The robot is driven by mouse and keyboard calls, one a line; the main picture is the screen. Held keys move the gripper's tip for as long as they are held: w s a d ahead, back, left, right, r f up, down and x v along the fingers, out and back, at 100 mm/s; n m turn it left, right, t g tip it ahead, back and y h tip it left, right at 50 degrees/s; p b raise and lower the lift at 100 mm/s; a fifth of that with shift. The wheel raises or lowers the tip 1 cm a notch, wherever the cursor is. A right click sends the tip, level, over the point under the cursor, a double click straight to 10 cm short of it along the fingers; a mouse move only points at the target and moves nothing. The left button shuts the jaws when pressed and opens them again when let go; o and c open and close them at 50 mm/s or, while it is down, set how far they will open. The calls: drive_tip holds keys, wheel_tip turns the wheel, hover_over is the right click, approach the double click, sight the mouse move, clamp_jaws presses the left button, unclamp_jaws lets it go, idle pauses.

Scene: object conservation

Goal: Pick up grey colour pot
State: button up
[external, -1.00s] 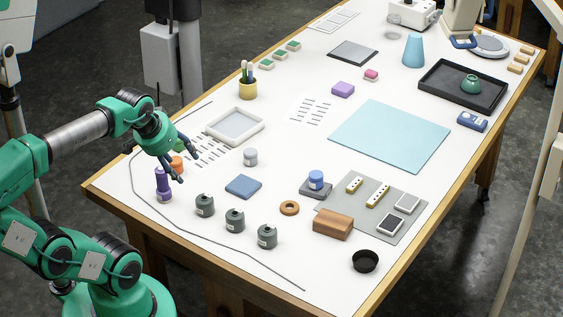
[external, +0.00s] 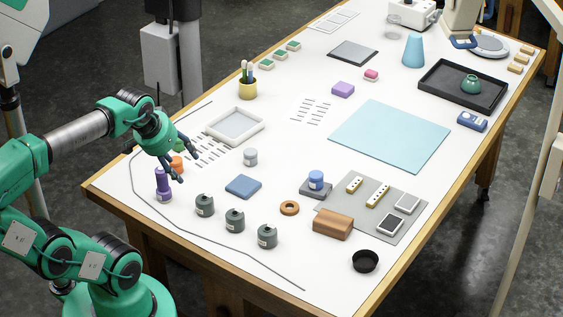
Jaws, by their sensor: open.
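A small light-grey pot (external: 250,157) stands upright on the white table, right of my gripper. Three dark grey-green jars with labels stand in a row near the front edge: a left one (external: 205,205), a middle one (external: 235,220) and a right one (external: 267,236). My gripper (external: 187,168) is open and empty above the table's left end, with its fingers pointing down to the right. It is apart from the grey pot and the jars. An orange pot (external: 176,162) is partly hidden by the fingers, and a purple bottle (external: 163,187) stands close by.
A blue pad (external: 243,187) lies between the grey pot and the jars. A white tray (external: 259,131) lies behind the pot. A brown ring (external: 289,208), a wooden block (external: 332,224) and a blue-lidded pot (external: 316,179) are to the right. A dark cord runs along the front.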

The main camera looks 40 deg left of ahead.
drive_tip(key=shift+o, duration=0.3)
drive_tip(key=shift+w+r, duration=0.1)
idle(0.3)
drive_tip(key=w+a+r+m+g+p, duration=0.1)
drive_tip(key=w+a+p, duration=0.15)
drive_tip(key=w, duration=0.95)
drive_tip(key=w+a+g+p, duration=0.1)
drive_tip(key=w+a+p, duration=0.15)
drive_tip(key=w, duration=1.05)
drive_tip(key=w+a+f+g+p, duration=0.1)
drive_tip(key=w+a+f, duration=0.3)
drive_tip(key=w+f, duration=0.4)
drive_tip(key=w+a+f+m+g+p, duration=0.1)
drive_tip(key=w+a+f+p, duration=0.2)
drive_tip(key=w+f, duration=0.6)
drive_tip(key=shift+w+a+f, duration=0.2)
drive_tip(key=shift+w+a, duration=0.15)
drive_tip(key=shift+w, duration=0.75)
hover_over(248, 152)
drive_tip(key=shift+w+f, duration=0.1)
drive_tip(key=shift+f, duration=4.15)
